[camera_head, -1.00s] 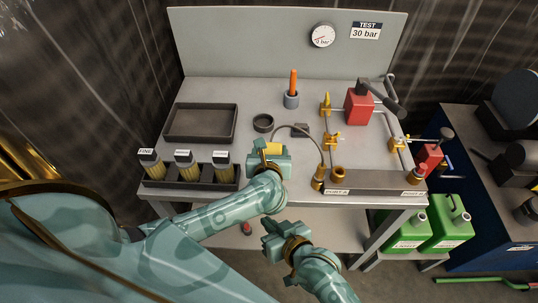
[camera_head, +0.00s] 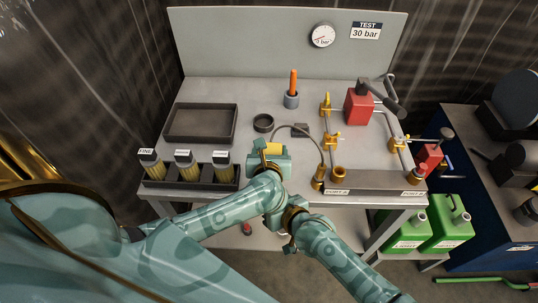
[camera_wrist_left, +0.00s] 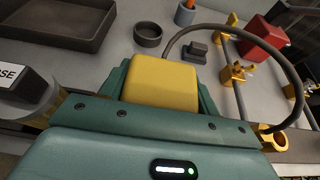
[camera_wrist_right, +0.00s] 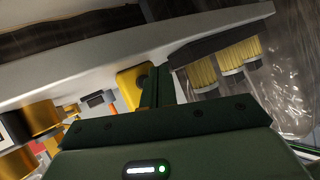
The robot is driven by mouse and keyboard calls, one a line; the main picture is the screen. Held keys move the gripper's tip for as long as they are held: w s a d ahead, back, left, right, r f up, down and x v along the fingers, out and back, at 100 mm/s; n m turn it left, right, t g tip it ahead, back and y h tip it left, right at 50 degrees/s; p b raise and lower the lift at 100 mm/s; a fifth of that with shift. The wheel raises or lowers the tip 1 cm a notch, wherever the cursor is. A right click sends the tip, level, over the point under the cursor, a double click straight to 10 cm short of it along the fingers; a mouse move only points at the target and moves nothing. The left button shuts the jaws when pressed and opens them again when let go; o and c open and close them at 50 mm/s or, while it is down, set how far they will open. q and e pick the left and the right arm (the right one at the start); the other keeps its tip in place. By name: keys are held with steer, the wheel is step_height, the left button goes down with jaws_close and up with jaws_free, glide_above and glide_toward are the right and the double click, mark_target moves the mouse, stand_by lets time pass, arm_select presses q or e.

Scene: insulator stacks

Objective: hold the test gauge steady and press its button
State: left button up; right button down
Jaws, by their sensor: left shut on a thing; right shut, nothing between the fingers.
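The test gauge appears to be the yellow block (camera_head: 273,148) with a dark hose curving from it toward the brass fittings. My left gripper (camera_head: 268,155) is shut on it above the table's front edge; the left wrist view shows the yellow block (camera_wrist_left: 162,80) between its fingers. My right gripper (camera_wrist_right: 155,88) is shut and empty, and its fingertips are close beside the yellow block (camera_wrist_right: 130,84) in the right wrist view. I cannot tell whether they touch it. In the head view the right gripper is largely hidden by my left arm. The button cannot be made out clearly.
A dark tray (camera_head: 236,128), a black ring (camera_head: 263,122) and a cup with an orange-handled tool (camera_head: 292,98) stand on the table. A brush rack (camera_head: 205,186) is left of my left gripper. Brass fittings (camera_head: 320,177) and a red pump (camera_head: 357,106) stand right.

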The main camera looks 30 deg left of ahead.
steer(key=shift+w+a, duration=0.2)
steer(key=shift+w, duration=0.6)
steer(key=shift+a, duration=0.1)
stand_by(1.4)
steer(key=shift+w+a, duration=0.1)
steer(key=shift+w, duration=0.25)
steer(key=shift+a+f, duration=0.1)
steer(key=shift+a, duration=0.2)
